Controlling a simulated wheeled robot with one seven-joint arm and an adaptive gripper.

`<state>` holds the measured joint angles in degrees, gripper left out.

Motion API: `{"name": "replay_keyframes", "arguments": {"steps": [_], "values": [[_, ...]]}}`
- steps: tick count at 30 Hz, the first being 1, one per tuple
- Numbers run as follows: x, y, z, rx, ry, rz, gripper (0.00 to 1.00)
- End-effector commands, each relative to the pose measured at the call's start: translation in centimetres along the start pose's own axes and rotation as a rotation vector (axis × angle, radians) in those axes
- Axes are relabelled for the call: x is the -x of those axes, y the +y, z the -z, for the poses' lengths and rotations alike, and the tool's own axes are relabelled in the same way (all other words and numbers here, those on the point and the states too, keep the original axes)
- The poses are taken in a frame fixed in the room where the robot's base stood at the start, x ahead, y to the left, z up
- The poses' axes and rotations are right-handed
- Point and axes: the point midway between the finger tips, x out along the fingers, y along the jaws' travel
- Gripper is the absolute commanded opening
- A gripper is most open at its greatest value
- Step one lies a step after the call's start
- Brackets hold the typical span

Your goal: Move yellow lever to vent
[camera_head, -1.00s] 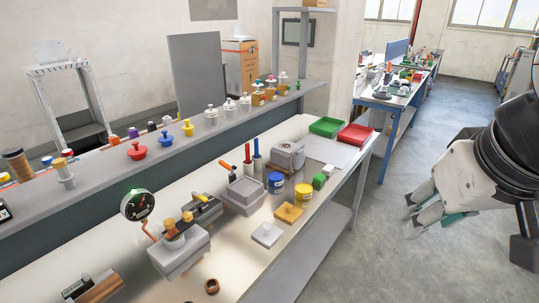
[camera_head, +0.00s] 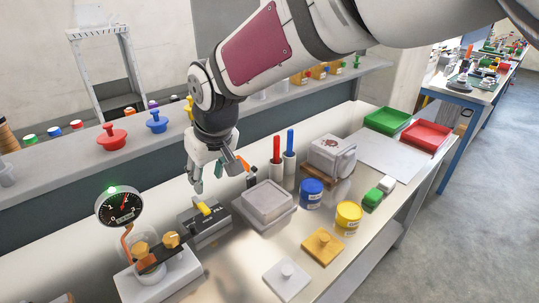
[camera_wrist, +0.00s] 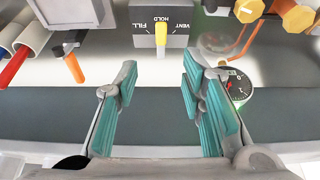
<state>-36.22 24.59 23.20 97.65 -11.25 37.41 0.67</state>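The yellow lever (camera_head: 205,208) sits on a dark grey valve box (camera_head: 210,236) on the bench. In the wrist view the yellow lever (camera_wrist: 160,34) is upright in the picture, lined up with HOLD, between FILL and VENT on the box face (camera_wrist: 178,41). My gripper (camera_head: 207,180) is above and behind the box in the head view. In the wrist view my gripper (camera_wrist: 157,80) is open with nothing between its teal-padded fingers. The lever lies ahead of the fingertips, near the gap's centre line, and apart from them.
A round dial gauge (camera_head: 121,206) and a device with orange knobs (camera_head: 165,272) stand left of the box. A grey tray (camera_head: 263,204), an orange-handled tool (camera_head: 245,165) and red and blue markers (camera_head: 283,152) are right of it. The shelf (camera_head: 75,160) runs behind.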

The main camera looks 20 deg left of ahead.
Motion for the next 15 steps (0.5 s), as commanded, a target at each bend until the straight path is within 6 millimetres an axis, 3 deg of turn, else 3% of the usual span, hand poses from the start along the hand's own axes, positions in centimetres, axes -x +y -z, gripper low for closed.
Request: {"name": "replay_keyframes", "arguments": {"steps": [5,15], "values": [[-2.0,-0.2,0.0,0.003,-0.003,0.003,0.37],[-8.6,-0.2,-0.1,0.001,-0.004,0.003,0.37]]}}
